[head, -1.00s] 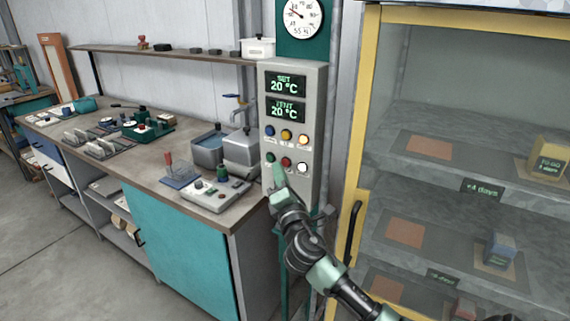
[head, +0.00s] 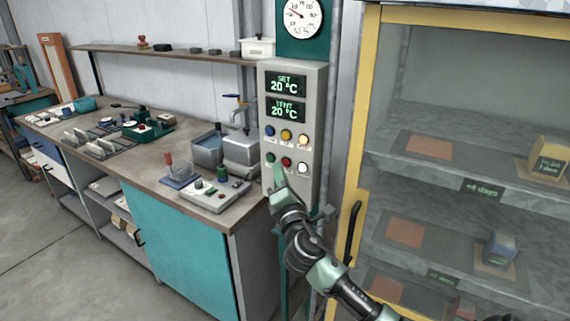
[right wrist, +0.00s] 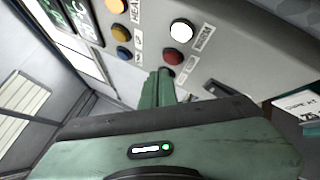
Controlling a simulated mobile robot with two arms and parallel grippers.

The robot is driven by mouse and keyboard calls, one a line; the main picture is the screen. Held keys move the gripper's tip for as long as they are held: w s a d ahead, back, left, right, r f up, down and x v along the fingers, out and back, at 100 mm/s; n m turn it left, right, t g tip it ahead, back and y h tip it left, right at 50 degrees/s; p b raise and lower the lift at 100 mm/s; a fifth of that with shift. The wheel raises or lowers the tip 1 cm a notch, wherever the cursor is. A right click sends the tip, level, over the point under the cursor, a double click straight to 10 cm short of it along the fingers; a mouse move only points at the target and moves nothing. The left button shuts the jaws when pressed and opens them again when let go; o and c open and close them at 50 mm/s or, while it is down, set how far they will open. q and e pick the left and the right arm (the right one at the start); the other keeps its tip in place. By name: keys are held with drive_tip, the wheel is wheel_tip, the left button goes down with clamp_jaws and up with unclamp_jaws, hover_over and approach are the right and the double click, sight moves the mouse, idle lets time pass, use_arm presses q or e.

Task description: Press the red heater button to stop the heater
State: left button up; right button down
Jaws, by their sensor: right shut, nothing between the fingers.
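The red button (head: 287,162) sits in the lower row of the grey control panel (head: 311,110), between a green button (head: 270,157) and a white one (head: 303,168). My right gripper (head: 279,175) is shut and empty, its fingertips at the panel's face just below and left of the red button. In the right wrist view the red button (right wrist: 172,57) shows just beyond the tips of the green fingers (right wrist: 160,78). Whether they touch it I cannot tell. My left gripper is out of view.
Blue, yellow and orange buttons (head: 287,135) form the upper row. Both displays (head: 285,97) read 20 °C. A workbench (head: 150,168) with instruments stands left of the panel. A yellow-framed glass cabinet (head: 357,150) stands close on the right.

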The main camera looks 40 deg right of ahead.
idle(0.5)
drive_tip(key=shift+w+d, duration=0.15)
drive_tip(key=shift+d, duration=0.25)
drive_tip(key=shift+w+d, duration=0.15)
drive_tip(key=shift+d, duration=0.25)
idle(0.6)
drive_tip(key=shift+s+a, duration=0.35)
drive_tip(key=shift+a, duration=0.45)
drive_tip(key=a, duration=0.1)
drive_tip(key=s+a, duration=0.1)
drive_tip(key=a, duration=0.1)
drive_tip(key=s+a, duration=0.1)
drive_tip(key=shift+a+p, duration=0.3)
drive_tip(key=shift+p, duration=0.05)
idle(0.8)
